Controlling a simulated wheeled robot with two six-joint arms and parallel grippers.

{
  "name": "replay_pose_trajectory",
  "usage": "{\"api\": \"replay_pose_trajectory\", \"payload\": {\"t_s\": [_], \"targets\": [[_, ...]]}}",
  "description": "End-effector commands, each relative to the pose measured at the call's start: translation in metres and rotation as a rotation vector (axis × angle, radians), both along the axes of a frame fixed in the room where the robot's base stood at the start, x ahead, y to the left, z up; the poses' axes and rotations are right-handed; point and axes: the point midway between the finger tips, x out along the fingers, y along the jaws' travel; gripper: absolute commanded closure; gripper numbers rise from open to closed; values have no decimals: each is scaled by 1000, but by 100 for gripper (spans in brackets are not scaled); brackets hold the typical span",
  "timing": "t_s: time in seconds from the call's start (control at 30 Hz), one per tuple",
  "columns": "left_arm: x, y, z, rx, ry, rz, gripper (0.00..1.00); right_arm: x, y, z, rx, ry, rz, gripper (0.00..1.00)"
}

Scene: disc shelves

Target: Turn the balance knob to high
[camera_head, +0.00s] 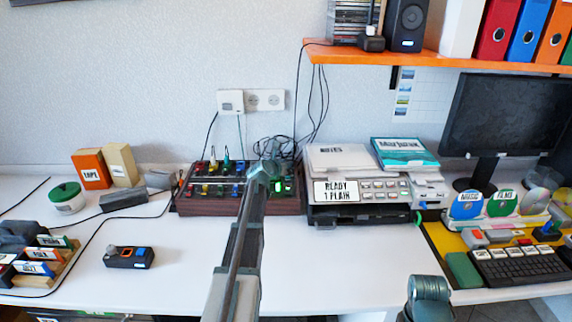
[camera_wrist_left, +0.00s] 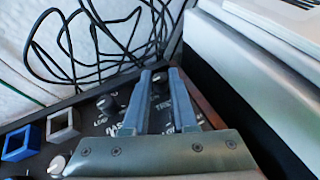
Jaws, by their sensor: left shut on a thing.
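The control panel (camera_head: 215,205) is a dark board with a brown wooden front, carrying several coloured sliders and knobs. My left gripper (camera_wrist_left: 160,76) is over the panel's right end, its two narrow fingers pointing down and shut on a small dark knob, mostly hidden between the fingertips. Printed letters like "TRE" show between the fingers. Another dark knob (camera_wrist_left: 107,104) stands just left of the fingers, with "LOW" beside it. I cannot read a balance label or the held knob's setting. My left arm covers part of the panel in the head view. My right gripper is out of view.
A printer (camera_head: 360,212) stands close to the panel's right side. Black cables (camera_wrist_left: 75,50) loop behind the panel. A small dark device (camera_head: 130,257) lies on the white table at left. A keyboard (camera_head: 515,266) is at far right. The table's front middle is clear.

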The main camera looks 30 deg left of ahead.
Motion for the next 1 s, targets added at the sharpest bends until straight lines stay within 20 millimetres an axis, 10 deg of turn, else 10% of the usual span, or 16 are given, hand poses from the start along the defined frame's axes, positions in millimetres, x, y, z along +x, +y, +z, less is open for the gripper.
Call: {"api": "replay_pose_trajectory", "payload": {"t_s": [0.33,0.37,0.5,1.0], "targets": [[-1,-1,0,0,-1,-11,100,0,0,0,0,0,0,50],[-1,-1,0,0,-1,-11,71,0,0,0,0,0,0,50],[-1,-1,0,0,-1,-11,46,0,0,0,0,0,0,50],[0,-2,-1,1,7,48,44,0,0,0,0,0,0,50]]}}
